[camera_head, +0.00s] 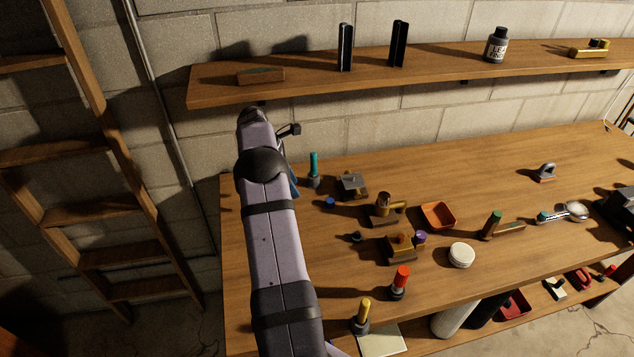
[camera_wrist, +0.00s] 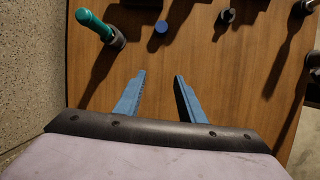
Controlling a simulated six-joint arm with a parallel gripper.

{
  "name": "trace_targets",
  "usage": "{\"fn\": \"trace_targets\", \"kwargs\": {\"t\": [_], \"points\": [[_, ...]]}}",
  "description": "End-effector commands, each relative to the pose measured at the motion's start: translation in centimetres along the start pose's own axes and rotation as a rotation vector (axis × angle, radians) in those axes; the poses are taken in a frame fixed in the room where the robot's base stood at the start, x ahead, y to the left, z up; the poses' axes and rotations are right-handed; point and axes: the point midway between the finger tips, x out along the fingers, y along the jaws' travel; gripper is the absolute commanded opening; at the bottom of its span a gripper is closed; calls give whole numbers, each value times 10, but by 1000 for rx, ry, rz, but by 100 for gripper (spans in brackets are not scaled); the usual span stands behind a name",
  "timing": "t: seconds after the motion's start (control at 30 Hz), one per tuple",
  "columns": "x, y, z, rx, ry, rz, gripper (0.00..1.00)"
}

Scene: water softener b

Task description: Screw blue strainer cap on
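A small blue cap (camera_head: 330,202) lies on the wooden bench top, near its left end. It also shows in the wrist view (camera_wrist: 161,27), beyond the fingertips and roughly in line with the gap between them. My gripper (camera_wrist: 160,75) is open, with its two blue fingers apart and nothing between them. In the head view my arm hides most of it. A grey metal fitting (camera_head: 352,184) on a block stands just behind the cap. A brass fitting (camera_head: 384,208) stands to the right. I cannot tell which fitting takes the cap.
A teal-handled tool (camera_wrist: 98,25) stands upright left of the cap. A small dark part (camera_head: 356,237), a second brass fitting (camera_head: 402,245) with a purple cap (camera_head: 421,237), an orange tray (camera_head: 438,215) and red-handled (camera_head: 401,278) and yellow-handled (camera_head: 363,315) tools stand nearby. A shelf (camera_head: 450,72) overhangs behind.

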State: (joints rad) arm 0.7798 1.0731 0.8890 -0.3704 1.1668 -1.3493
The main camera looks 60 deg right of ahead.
Motion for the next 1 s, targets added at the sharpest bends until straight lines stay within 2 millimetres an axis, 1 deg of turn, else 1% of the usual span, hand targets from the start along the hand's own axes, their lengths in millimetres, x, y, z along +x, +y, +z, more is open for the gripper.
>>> {"fn": "trace_targets", "kwargs": {"t": [0.03, 0.1, 0.2, 0.3, 0.43, 0.67, 0.87, 1.0], "points": [[13, 4, 17, -14, -15, -9, 36], [25, 8, 34, -38, -31, -16, 36], [38, 10, 52, -65, -49, -26, 36], [45, 11, 63, -79, -58, -31, 36], [48, 11, 67, -88, -62, -35, 36], [52, 11, 67, -88, -62, -34, 36], [66, 11, 67, -87, -62, -33, 36], [80, 10, 68, -86, -62, -33, 36]]}}
